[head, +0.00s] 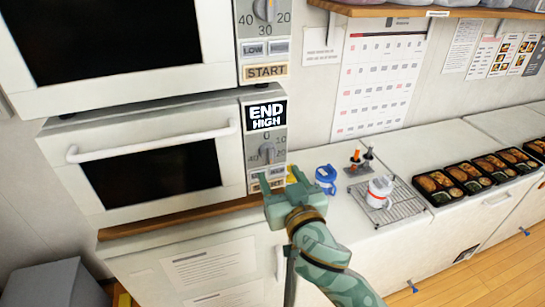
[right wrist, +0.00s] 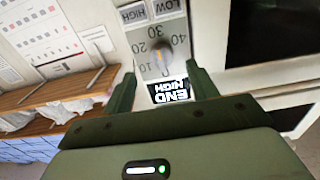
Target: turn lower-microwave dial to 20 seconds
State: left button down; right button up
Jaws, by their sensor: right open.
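The lower microwave (head: 155,150) is white, with a dark window and a display reading END HIGH (head: 265,115). Its grey dial (head: 267,152) is under the display, and its orange mark points up, near the 0. In the right wrist view, which is upside down, the dial (right wrist: 165,55) shows beyond my fingers with the numbers 10 to 40 around it. My right gripper (head: 283,192) is open and empty, below and in front of the control panel. In the wrist view its two fingers (right wrist: 163,82) stand apart on either side of the display, apart from the dial. My left gripper is out of view.
The upper microwave (head: 120,85) is directly above with its own dial (head: 264,10). The lower door's bar handle (head: 150,145) sticks out. A blue cup (head: 326,175), a wire rack (head: 372,215) and several bento trays (head: 438,203) stand on the counter to the right.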

aim_at(271, 159)
jog(key=x, duration=0.6)
jog(key=shift+w, duration=0.15)
jog(key=c, duration=1)
